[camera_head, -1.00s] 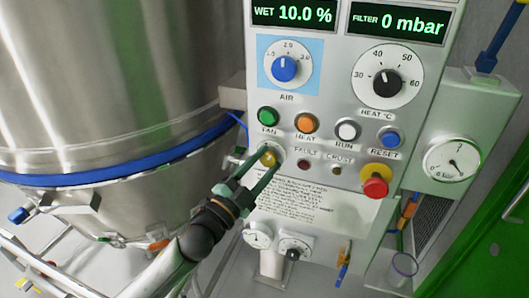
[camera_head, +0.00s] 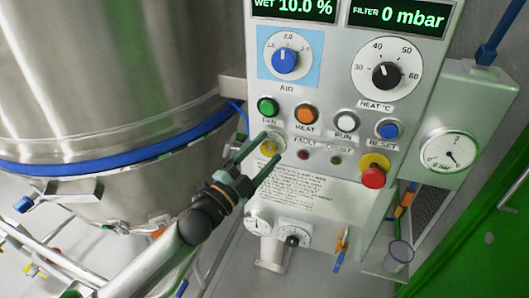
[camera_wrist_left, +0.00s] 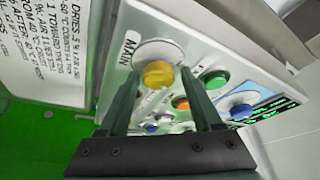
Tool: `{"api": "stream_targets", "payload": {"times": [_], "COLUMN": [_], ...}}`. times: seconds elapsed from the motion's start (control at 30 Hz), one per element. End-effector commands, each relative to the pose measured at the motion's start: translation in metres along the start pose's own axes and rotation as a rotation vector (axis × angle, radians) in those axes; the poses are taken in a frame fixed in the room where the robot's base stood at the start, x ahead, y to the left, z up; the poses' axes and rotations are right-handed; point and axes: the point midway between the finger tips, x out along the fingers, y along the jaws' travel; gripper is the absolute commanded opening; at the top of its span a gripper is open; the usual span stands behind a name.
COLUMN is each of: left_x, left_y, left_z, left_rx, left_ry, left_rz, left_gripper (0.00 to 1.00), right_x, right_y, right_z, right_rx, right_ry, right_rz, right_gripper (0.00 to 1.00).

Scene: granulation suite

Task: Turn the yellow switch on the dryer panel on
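The yellow switch (camera_head: 269,148) is a round knob on a pale base at the lower left of the dryer panel (camera_head: 330,185), below the green button. In the left wrist view the yellow switch (camera_wrist_left: 158,74) sits by a label reading MAIN. My left gripper (camera_head: 272,147) is open, its two dark green fingers pointing at the panel with the switch between their tips. In the left wrist view a gap shows between the switch and each finger of the gripper (camera_wrist_left: 160,88). I cannot tell which way the switch is turned. My right gripper is not in view.
Green (camera_head: 267,106), orange (camera_head: 306,113), white and blue buttons sit just above. A red emergency knob (camera_head: 373,177) is to the right. A large steel vessel (camera_head: 110,80) stands close on the left.

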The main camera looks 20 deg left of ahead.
Motion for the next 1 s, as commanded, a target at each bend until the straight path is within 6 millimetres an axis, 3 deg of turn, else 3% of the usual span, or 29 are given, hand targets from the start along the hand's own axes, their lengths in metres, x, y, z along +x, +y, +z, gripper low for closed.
{"api": "stream_targets", "payload": {"times": [0.1,0.47,1.0], "left_x": [0.0,-0.009,-0.097], "left_y": [0.001,0.003,0.004], "left_z": [0.0,0.001,0.002], "left_rx": [-0.002,-0.004,-0.004], "left_ry": [-0.001,-0.002,-0.003], "left_rz": [0.002,0.004,0.005], "left_gripper": [0.77,0.77,0.77], "right_x": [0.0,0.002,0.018], "right_y": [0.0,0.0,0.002], "right_z": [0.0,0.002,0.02], "right_rx": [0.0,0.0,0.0], "right_ry": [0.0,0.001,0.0], "right_rz": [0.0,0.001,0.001], "right_gripper": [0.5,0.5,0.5]}}
